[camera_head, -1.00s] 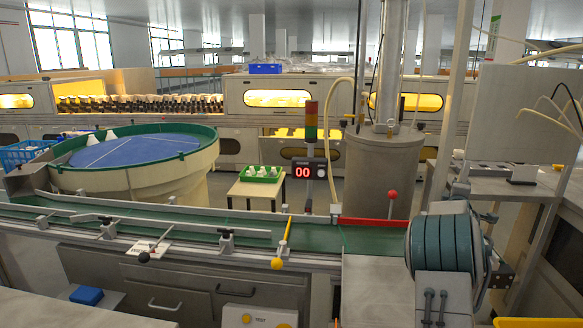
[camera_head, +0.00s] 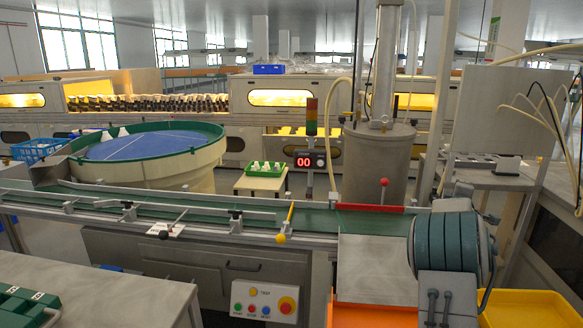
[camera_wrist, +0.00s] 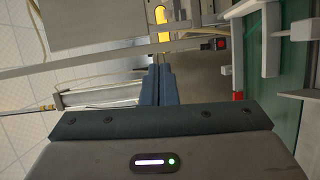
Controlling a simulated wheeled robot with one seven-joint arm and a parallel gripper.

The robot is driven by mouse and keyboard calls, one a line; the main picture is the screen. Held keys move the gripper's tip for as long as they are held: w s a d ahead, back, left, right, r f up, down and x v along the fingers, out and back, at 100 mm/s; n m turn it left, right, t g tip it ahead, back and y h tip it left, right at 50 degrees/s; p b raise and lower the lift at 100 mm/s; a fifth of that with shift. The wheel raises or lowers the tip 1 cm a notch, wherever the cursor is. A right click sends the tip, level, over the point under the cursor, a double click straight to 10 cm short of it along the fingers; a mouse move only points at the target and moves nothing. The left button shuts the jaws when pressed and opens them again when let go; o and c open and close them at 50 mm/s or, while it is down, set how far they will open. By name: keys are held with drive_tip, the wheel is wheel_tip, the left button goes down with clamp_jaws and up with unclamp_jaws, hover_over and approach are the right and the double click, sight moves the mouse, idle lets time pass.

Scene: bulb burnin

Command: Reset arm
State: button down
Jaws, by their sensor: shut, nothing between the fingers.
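My gripper (camera_wrist: 158,85) shows in the wrist view. Its two dark blue-grey fingers are together, with nothing held between them. They are apart from the conveyor, whose green belt (camera_wrist: 291,60) runs along the right side of that view. In the head view my folded arm link with teal bands stands at the lower right, in front of the conveyor's right end. The fingers cannot be made out in the head view.
A green conveyor belt (camera_head: 190,211) crosses the head view. Below it are a button panel (camera_head: 264,302), an orange tray (camera_head: 372,315) and a yellow tray (camera_head: 527,309). Green blocks (camera_head: 28,303) lie on the left bench. A red-knobbed lever (camera_head: 384,183) stands at the right.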

drive_tip(key=s+a+r+m+g+y+p, duration=0.3)
drive_tip(key=s+a+r+m+p, duration=0.15)
drive_tip(key=s+a, duration=0.6)
drive_tip(key=s+a+r+m+g+y+p, duration=0.3)
drive_tip(key=s+a+m+p, duration=0.15)
drive_tip(key=s+a, duration=0.55)
drive_tip(key=s+a+m+g+y+p, duration=0.1)
drive_tip(key=s+a+g+p, duration=0.1)
drive_tip(key=s+a, duration=0.3)
drive_tip(key=s+a+g+p, duration=0.2)
drive_tip(key=s+a, duration=0.3)
drive_tip(key=s, duration=0.7)
drive_tip(key=s+a+m+g+y+p, duration=0.1)
drive_tip(key=s+a+g+p, duration=0.1)
drive_tip(key=s+a, duration=0.3)
drive_tip(key=s+p, duration=0.1)
drive_tip(key=s, duration=0.3)
drive_tip(key=shift+s+a+f+m+g+y+p, duration=0.2)
drive_tip(key=shift+f+m+g+y+p, duration=0.1)
drive_tip(key=shift+f+g, duration=0.1)
